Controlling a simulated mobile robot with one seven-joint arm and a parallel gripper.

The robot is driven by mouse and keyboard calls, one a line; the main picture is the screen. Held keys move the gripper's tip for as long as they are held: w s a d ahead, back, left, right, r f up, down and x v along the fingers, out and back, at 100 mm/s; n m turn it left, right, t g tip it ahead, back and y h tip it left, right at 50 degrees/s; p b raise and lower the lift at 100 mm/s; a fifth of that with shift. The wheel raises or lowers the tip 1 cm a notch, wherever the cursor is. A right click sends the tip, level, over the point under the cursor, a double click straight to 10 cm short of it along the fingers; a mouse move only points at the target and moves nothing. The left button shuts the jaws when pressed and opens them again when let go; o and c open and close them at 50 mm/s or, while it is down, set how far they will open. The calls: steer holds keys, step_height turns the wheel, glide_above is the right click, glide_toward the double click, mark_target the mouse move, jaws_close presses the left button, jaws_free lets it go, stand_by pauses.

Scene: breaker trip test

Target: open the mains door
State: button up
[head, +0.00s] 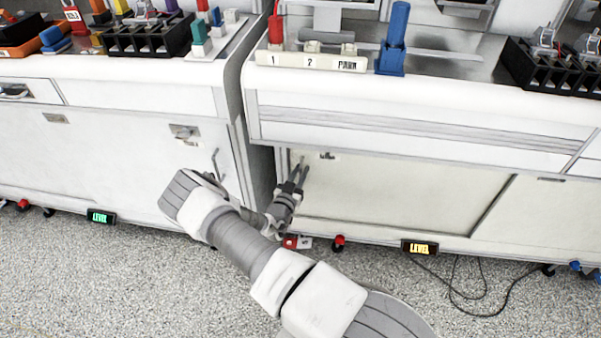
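A cream cabinet door (400,190) fills the lower front of the right bench, with a small dark latch or handle (327,156) near its top left corner. No readable label shows whether this is the mains door. It looks closed. My gripper (299,167) is at the door's left edge, left of and slightly below the small latch. Its thin fingers point up, and I cannot tell whether they touch the door or hold anything. The left bench also has a white door (110,165) with a metal latch (184,132) and a thin upright handle (216,163).
A narrow gap (262,150) separates the two benches. A lit yellow LEVEL sign (420,248) and a green one (101,217) sit low at the benches. A red-topped foot (338,242) and black cables (470,290) are near the floor. The speckled floor in front is mostly clear.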

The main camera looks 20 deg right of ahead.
jaws_close()
stand_by(1.1)
